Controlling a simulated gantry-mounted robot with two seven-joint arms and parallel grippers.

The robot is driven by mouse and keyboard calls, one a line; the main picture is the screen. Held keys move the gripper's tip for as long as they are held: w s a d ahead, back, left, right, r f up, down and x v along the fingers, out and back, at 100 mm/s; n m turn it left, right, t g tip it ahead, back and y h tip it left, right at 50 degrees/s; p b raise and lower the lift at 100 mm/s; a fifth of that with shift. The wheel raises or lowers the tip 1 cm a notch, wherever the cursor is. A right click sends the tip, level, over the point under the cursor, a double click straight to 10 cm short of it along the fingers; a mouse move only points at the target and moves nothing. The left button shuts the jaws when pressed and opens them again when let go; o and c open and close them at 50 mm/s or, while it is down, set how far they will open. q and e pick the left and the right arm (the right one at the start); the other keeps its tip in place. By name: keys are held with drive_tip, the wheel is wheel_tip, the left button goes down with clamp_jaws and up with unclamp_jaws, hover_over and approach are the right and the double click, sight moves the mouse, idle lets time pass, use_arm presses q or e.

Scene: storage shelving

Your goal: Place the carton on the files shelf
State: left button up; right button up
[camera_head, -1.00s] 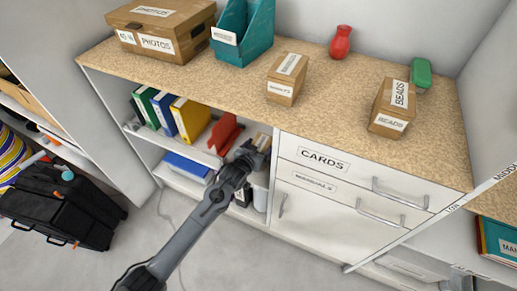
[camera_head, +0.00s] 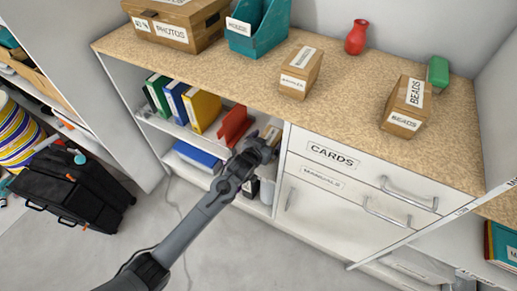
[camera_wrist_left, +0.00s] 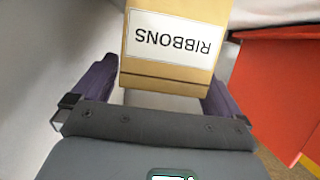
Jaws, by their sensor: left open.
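A small brown carton (camera_wrist_left: 165,77) labelled RIBBONS, upside down in the left wrist view, sits between my left gripper's fingers. In the head view the carton (camera_head: 270,133) shows just beyond the fingertips, on the files shelf (camera_head: 185,130) right of a red file (camera_head: 234,125). My left gripper (camera_head: 262,147) reaches into the shelf opening with its jaws open around the carton; in the left wrist view the gripper (camera_wrist_left: 160,85) has a finger on each side. The carton's underside and far end are hidden. My right gripper is not in view.
Green, blue and yellow binders (camera_head: 204,108) stand left of the red file. The worktop (camera_head: 345,95) above holds other labelled boxes, a teal holder (camera_head: 256,35) and a red vase (camera_head: 356,38). A drawer cabinet (camera_head: 335,185) borders the shelf on the right.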

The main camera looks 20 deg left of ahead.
use_arm(q)
drive_tip(key=s+a+m+g+y+p, duration=0.1)
drive_tip(key=s+g, duration=0.9)
drive_tip(key=s, duration=3.1)
drive_tip(key=shift+s+a+f+p, duration=0.2)
drive_tip(key=shift+s+a+p, duration=0.25)
drive_tip(key=shift+p, duration=0.45)
drive_tip(key=shift+w, duration=0.1)
